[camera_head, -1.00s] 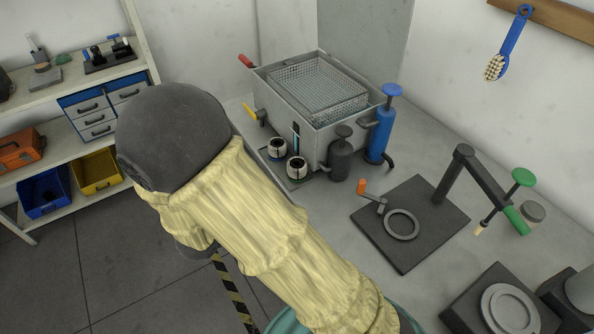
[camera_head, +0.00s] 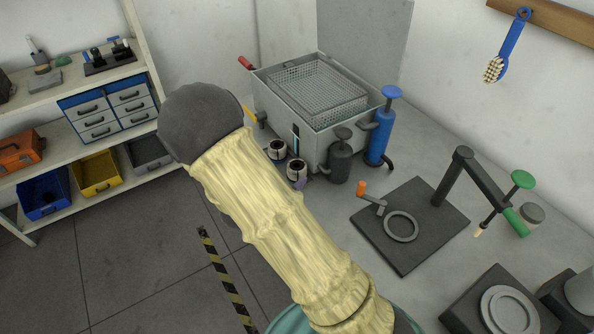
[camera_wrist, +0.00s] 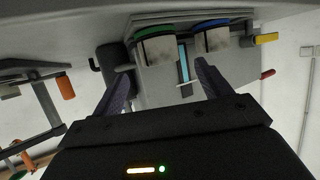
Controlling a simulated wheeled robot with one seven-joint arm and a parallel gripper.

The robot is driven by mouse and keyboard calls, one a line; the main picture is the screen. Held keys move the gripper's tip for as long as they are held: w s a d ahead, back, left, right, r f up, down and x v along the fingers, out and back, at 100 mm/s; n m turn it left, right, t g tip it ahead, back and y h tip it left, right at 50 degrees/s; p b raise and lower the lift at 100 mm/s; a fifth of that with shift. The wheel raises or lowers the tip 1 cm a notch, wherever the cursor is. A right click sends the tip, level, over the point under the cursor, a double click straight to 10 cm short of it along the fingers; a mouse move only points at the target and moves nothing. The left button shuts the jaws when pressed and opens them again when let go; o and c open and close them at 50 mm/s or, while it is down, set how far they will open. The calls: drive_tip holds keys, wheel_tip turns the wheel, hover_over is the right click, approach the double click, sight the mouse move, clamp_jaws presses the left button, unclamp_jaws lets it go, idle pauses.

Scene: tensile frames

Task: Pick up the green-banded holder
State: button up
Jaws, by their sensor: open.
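The green-banded holder (camera_wrist: 157,47), a pale cylinder with a green band, is in the wrist view, which appears upside down. In the head view I take it to be the nearer of two small round holders (camera_head: 297,168). The blue-banded holder (camera_wrist: 213,39) stands right beside it in the wrist view. My gripper (camera_wrist: 162,70) is open, with its two dark purple fingers pointing toward the holders. The green-banded holder shows between the fingertips; the blue-banded one is near the right finger. I cannot tell the remaining distance. In the head view my arm hides most of the gripper.
A grey tank with a wire basket (camera_head: 320,90) stands right behind the holders. A dark grey pump (camera_head: 341,160) and a blue pump (camera_head: 380,135) stand to their right. A yellow handle (camera_wrist: 266,38) is near the blue-banded holder. A black plate (camera_head: 425,250) with a crank lies further right.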

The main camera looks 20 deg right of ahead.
sight(294, 169)
drive_tip(key=shift+w+d, duration=0.1)
drive_tip(key=p+x, duration=0.1)
drive_tip(key=x, duration=0.4)
drive_tip(key=shift+w+d, duration=0.1)
drive_tip(key=shift+d, duration=0.05)
idle(0.6)
clamp_jaws()
drive_tip(key=shift+r, duration=0.1)
wheel_tip(294, 169, up, 28)
drive_tip(key=p, duration=0.3)
idle(0.4)
idle(0.6)
